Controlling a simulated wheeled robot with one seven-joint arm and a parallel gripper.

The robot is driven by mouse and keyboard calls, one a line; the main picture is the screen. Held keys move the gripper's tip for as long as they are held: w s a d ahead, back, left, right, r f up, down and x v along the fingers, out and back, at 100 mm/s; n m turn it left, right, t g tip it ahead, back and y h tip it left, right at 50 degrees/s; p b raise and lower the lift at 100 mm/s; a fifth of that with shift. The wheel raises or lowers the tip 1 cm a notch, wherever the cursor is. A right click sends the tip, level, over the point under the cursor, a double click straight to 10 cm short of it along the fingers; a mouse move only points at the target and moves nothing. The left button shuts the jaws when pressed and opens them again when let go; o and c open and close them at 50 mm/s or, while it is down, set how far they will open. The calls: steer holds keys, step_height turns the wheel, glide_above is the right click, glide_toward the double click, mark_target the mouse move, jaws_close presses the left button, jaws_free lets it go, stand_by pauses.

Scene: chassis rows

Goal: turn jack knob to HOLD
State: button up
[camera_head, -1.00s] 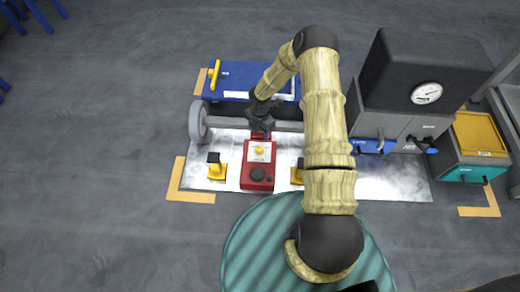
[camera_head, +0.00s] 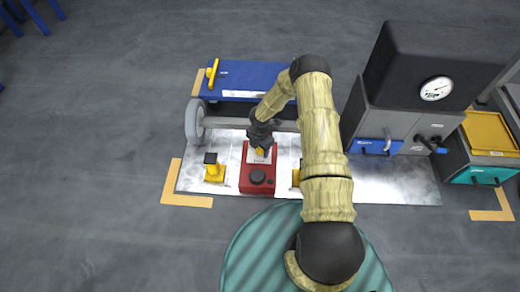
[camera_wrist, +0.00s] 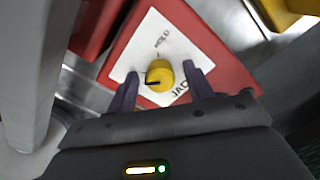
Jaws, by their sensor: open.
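The red jack box (camera_head: 257,182) lies on the metal plate, with a white label panel on its top. Its yellow knob (camera_wrist: 160,76) shows in the wrist view, with a dark pointer line toward the left of the picture. The word HOLD (camera_wrist: 163,40) is printed above the knob with a short tick. My gripper (camera_wrist: 161,71) is open, one dark finger on each side of the knob; I cannot tell whether either touches it. In the head view my gripper (camera_head: 261,137) is over the knob end of the box and partly hides the knob.
Yellow-based blocks stand either side of the box, the left one (camera_head: 214,168) in the clear. A dark machine with a gauge (camera_head: 436,88) is right. Open floor lies left.

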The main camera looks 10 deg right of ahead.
steer(key=c, duration=1)
steer(key=shift+r+m+p, duration=0.15)
steer(key=shift+m+p, duration=0.25)
steer(key=shift+p, duration=0.05)
steer(key=m+p, duration=0.2)
steer(key=shift+m, duration=0.3)
steer(key=m+p, duration=0.2)
steer(key=m, duration=0.3)
steer(key=shift+s+m+p, duration=0.1)
steer(key=shift+m+p, duration=0.2)
steer(key=shift+p, duration=0.1)
steer(key=m+p, duration=0.1)
steer(key=m, duration=0.3)
steer(key=shift+p, duration=0.3)
steer(key=m+p, duration=0.1)
steer(key=m, duration=0.3)
steer(key=shift+a+m, duration=0.1)
steer(key=shift+m, duration=0.3)
